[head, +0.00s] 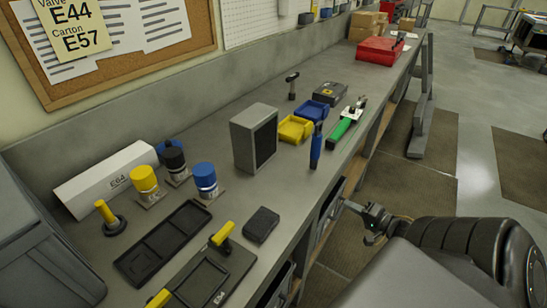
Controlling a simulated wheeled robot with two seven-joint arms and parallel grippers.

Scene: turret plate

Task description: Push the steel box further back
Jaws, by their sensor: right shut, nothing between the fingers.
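The steel box (243,140) is a grey upright box with a dark front face, standing on the grey workbench (290,178) near the middle of the head view. Yellow and blue bins stand to its right, and bare bench top lies behind it. My right gripper (350,206) is shut and empty. It is low, off the bench's front edge, to the right of the steel box and clearly apart from it. My left gripper is not in view.
Yellow (145,180) and blue (205,176) capped cylinders and a white E64 box (100,182) stand left. A dark tray (160,245) and a small black block (261,225) lie in front. A blue upright tool (316,147) and green-handled tool (340,129) are right.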

